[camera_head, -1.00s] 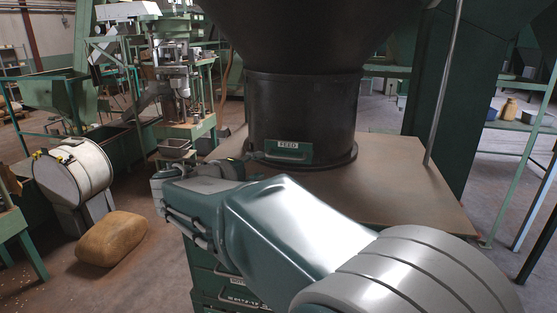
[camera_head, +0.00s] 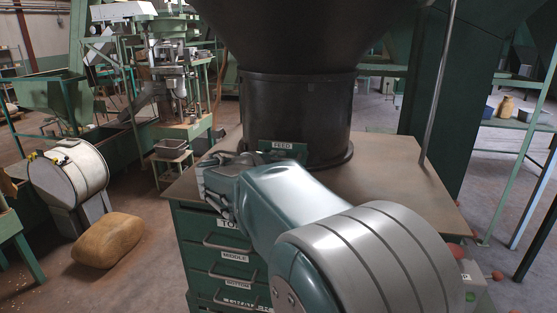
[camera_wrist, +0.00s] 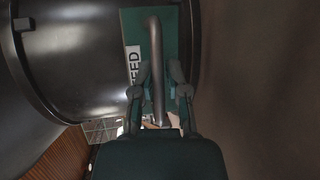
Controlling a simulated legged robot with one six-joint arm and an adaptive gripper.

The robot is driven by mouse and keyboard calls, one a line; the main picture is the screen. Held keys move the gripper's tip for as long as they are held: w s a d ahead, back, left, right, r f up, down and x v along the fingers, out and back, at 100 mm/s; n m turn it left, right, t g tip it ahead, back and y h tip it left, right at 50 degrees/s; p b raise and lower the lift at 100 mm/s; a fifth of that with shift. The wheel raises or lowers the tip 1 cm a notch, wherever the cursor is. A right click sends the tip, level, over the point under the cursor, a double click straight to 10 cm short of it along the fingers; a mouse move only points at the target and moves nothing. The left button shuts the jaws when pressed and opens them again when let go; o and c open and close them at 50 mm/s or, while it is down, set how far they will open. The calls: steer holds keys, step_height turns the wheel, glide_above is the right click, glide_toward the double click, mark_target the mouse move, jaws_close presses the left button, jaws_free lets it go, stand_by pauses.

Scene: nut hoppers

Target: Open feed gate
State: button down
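The feed gate is a green plate (camera_head: 283,147) with a white FEED label, low on the black hopper neck (camera_head: 295,110). In the wrist view the gate plate (camera_wrist: 173,37) appears turned sideways, with a dark bar handle (camera_wrist: 154,45) standing out from it. My gripper (camera_wrist: 159,68) is open, with one finger on each side of the handle. Whether either finger touches the bar is unclear. In the head view my arm covers the handle and most of my gripper. The gate looks shut.
The hopper stands on a brown tabletop (camera_head: 385,180) above green drawers (camera_head: 225,245) with handles. A thin upright pole (camera_head: 437,90) rises at the right. A white drum (camera_head: 68,172) and a tan sack (camera_head: 107,239) are at the left.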

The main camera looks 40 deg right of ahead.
steer(key=shift+a, duration=0.1)
steer(key=s+a, duration=0.5)
steer(key=a, duration=0.1)
steer(key=shift+s, duration=0.2)
steer(key=shift+d, duration=0.1)
steer(key=c, duration=0.7)
jaws_free()
steer(key=shift+f, duration=0.1)
steer(key=shift+w, duration=0.1)
steer(key=shift+a, duration=0.2)
steer(key=v, duration=1.1)
steer(key=shift+a, duration=0.3)
